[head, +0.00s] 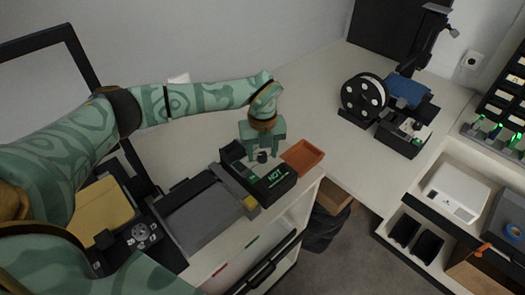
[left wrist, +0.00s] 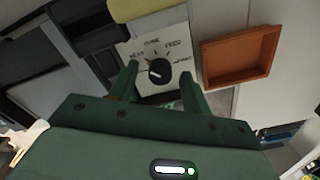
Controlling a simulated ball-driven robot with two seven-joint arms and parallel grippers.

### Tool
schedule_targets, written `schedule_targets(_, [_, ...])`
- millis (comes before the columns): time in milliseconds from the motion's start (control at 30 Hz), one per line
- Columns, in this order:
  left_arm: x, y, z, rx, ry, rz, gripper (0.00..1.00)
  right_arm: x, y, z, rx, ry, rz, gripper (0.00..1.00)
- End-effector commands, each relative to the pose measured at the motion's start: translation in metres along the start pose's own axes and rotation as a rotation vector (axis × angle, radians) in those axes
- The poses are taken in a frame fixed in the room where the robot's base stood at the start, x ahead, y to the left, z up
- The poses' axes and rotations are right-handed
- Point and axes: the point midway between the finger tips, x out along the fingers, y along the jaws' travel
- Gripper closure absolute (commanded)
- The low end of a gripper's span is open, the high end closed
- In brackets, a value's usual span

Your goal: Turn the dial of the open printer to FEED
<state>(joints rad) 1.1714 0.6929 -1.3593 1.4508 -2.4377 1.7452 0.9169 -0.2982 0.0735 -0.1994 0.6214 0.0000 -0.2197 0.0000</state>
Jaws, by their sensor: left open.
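The black dial (left wrist: 158,71) sits on a pale panel (left wrist: 150,42) with printed labels around it. FEED reads at its upper right; the other labels are small. I cannot tell clearly which label the dial points to. My left gripper (head: 262,153) is open, pointing down over the dial. In the left wrist view its fingers (left wrist: 158,84) stand apart on either side of the dial; contact cannot be told. My right gripper is not in view.
An orange tray (head: 303,156) lies close beside the printer, right of the gripper. A grey slab (head: 200,215) and a yellow pad (head: 105,205) are to the left. A black spool (head: 364,97) stands farther back; the white tabletop between is clear.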

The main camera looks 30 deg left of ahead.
Motion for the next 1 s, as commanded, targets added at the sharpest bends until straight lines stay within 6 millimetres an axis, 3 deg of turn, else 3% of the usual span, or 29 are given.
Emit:
schedule_targets(100, [0.0, 0.0, 0.0, 0.0, 0.0, 0.0, 0.52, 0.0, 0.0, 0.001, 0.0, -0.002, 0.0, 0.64])
schedule_targets(267, [0.0, 0.0, 0.0, 0.001, 0.0, 0.0, 0.96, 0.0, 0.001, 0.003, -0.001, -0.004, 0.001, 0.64])
schedule_targets(667, [-0.002, 0.0, 0.0, 0.051, 0.0, 0.0, 0.96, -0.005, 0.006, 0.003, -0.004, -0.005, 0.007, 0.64])
schedule_targets(1000, [-0.004, 0.0, 0.0, 0.288, -0.001, 0.0, 0.96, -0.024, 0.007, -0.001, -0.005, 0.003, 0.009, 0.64])
